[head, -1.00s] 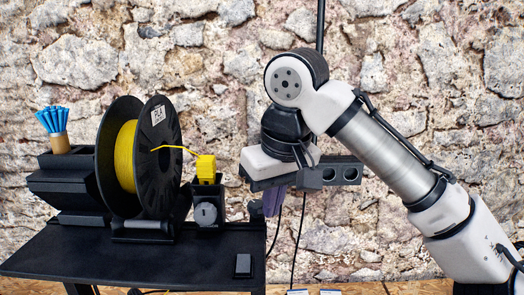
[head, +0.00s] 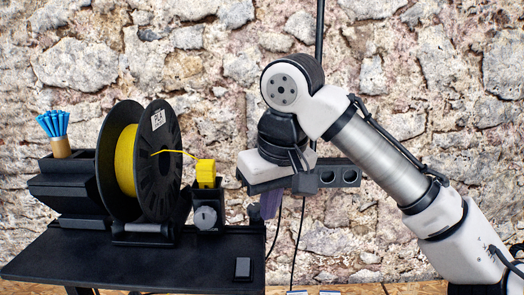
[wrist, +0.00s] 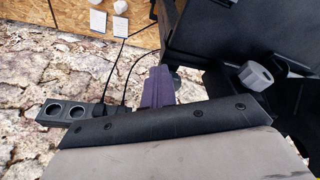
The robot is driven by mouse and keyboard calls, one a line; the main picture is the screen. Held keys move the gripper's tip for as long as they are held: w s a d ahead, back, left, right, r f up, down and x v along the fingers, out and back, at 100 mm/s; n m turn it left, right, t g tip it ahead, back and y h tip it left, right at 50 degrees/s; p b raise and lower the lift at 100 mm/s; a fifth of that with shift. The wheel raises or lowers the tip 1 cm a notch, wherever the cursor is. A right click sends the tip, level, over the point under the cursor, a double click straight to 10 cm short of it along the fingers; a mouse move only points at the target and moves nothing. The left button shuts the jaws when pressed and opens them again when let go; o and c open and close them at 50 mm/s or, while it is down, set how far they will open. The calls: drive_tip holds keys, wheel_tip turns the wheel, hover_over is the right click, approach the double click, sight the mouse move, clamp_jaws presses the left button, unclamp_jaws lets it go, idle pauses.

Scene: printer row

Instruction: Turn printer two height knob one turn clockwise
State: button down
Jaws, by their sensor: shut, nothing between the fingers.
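A grey ribbed knob (head: 205,217) sits on the front of a small black block with a yellow cube on top. In the wrist view a grey knob (wrist: 257,75) shows at the right. Another grey rounded part (wrist: 176,78) is partly hidden behind my finger; it seems to sit at the table's right edge in the head view. No printer label is readable, so I cannot tell which knob is printer two's. My gripper (head: 268,206) points down just right of the table, its purple fingers (wrist: 157,88) shut and empty. I cannot tell whether they touch the partly hidden part.
A black table (head: 120,262) carries a yellow filament spool (head: 155,165), a cup of blue sticks (head: 55,130) and a small black box (head: 243,268). A socket strip (head: 338,177) with hanging cables is on the stone wall behind my wrist. Paper tags (wrist: 97,20) show on the wooden floor.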

drive_tip(key=shift+a, duration=0.1)
drive_tip(key=shift+s+a, duration=0.3)
drive_tip(key=shift+a, duration=0.05)
drive_tip(key=shift+s, duration=0.1)
drive_tip(key=shift+s+d, duration=0.2)
drive_tip(key=w+v, duration=0.1)
drive_tip(key=v, duration=0.4)
drive_tip(key=shift+a+r, duration=0.3)
drive_tip(key=shift+r, duration=0.25)
